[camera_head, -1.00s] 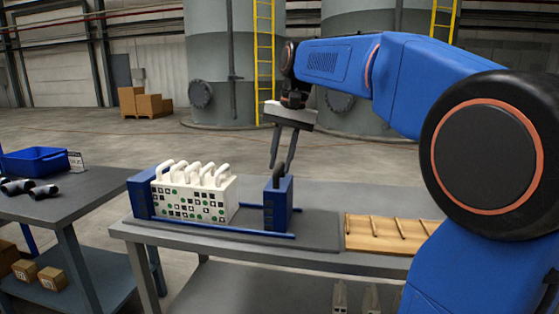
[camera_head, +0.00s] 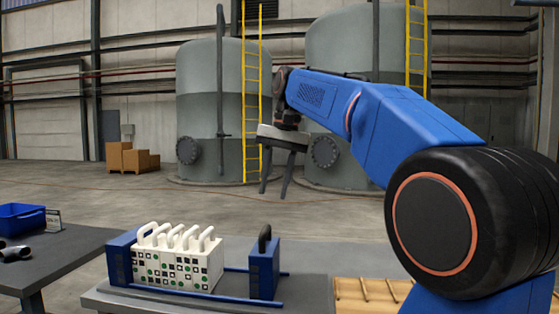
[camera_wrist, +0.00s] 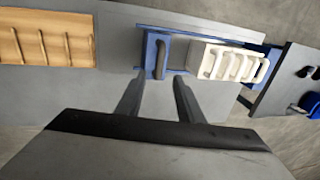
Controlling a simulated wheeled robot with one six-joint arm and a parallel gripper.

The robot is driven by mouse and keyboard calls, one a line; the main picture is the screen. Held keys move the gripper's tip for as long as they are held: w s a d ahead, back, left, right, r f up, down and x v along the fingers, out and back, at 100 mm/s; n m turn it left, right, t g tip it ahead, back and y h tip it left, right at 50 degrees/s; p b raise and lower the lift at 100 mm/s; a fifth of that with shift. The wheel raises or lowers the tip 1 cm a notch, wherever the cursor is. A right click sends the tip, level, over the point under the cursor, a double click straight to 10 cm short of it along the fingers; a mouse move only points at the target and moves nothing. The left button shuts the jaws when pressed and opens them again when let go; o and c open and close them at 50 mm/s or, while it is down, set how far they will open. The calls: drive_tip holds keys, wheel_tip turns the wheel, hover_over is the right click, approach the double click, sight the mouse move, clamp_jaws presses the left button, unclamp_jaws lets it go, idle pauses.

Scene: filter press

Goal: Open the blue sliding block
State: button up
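The blue sliding block (camera_head: 264,274) stands upright on blue rails at the right of the filter press, with a dark handle (camera_head: 265,238) on top. A gap separates it from the white plate stack (camera_head: 180,262), and a fixed blue end block (camera_head: 120,262) stands at the stack's left. My gripper (camera_head: 273,194) is in the air above the sliding block, pointing down, fingers apart and empty. In the wrist view, the sliding block (camera_wrist: 150,50) and its handle lie just beyond the open fingertips (camera_wrist: 158,80), apart from them.
A wooden slatted tray (camera_head: 372,291) lies on the grey table to the right of the press. Another table at left holds a blue bin (camera_head: 22,216) and dark pipe parts (camera_head: 15,253). The air around my gripper is clear.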

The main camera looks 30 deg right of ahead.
wheel_tip(320, 180, up, 7)
drive_tip(key=d, duration=0.1)
drive_tip(key=shift+s, duration=0.45)
drive_tip(key=shift+f, duration=0.15)
drive_tip(key=s+a+f+n+t, duration=0.1)
drive_tip(key=s+f+n, duration=0.1)
drive_tip(key=s+f, duration=0.6)
drive_tip(key=s+a+f+n+t+h, duration=0.1)
drive_tip(key=s+f, duration=0.7)
drive_tip(key=f, duration=1.1)
drive_tip(key=s+a+f+n+t, duration=0.1)
drive_tip(key=s+a+f+n, duration=0.2)
drive_tip(key=s+f, duration=0.5)
wheel_tip(320, 180, down, 7)
drive_tip(key=shift+r+n+t+h, duration=0.2)
drive_tip(key=shift+n+t+h, duration=0.15)
drive_tip(key=shift+n, duration=0.25)
